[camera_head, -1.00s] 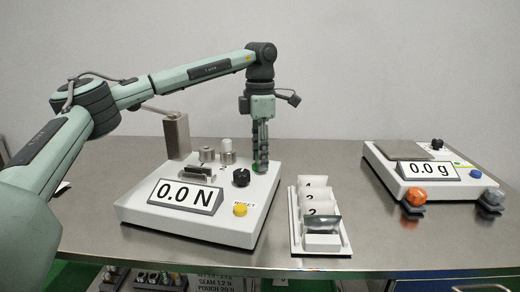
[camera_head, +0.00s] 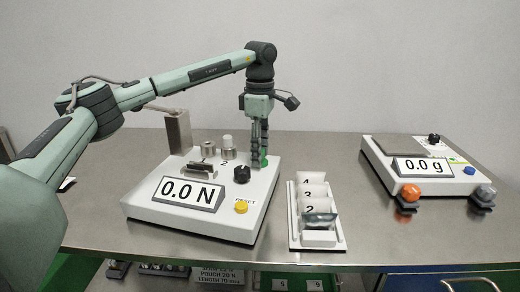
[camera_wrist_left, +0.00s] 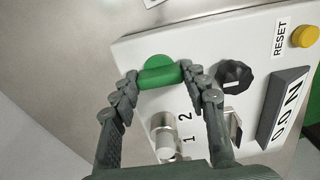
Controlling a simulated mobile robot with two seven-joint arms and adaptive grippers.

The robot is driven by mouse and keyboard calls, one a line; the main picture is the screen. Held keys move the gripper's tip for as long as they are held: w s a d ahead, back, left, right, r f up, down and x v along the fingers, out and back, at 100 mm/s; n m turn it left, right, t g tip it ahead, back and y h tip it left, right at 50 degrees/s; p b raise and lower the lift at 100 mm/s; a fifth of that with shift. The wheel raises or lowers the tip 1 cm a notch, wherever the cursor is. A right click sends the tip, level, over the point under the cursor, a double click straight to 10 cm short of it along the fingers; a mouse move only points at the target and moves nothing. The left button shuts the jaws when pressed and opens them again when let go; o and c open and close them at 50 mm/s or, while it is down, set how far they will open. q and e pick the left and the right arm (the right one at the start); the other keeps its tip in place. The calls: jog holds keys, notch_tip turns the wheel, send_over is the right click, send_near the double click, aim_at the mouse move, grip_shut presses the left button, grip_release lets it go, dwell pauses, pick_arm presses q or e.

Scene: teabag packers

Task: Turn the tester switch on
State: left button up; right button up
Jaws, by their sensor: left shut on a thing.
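The tester (camera_head: 222,228) is a white sloped box on the steel table, with a display (camera_head: 188,193) reading 0.0 N. Its green switch (camera_head: 264,161) is at the back right corner, mostly hidden behind my fingers in the head view. In the left wrist view the green switch (camera_wrist_left: 160,75) shows clearly, with a raised bar across a round base. My left gripper (camera_head: 258,163) points straight down at it. In the wrist view its fingertips (camera_wrist_left: 160,73) are on both ends of the bar, shut on it. My right gripper is not in view.
A black knob (camera_head: 241,174) and a yellow reset button (camera_head: 241,207) are close to the switch. Metal weights (camera_head: 228,153) stand behind. A white rack (camera_head: 319,240) with numbered slots stands to the right. A scale (camera_head: 425,170) reading 0.0 g stands farther right.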

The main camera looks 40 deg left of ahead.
pick_arm(q)
jog(key=o, duration=1.2)
jog(key=shift+c, duration=0.2)
notch_tip(320, 180, up, 12)
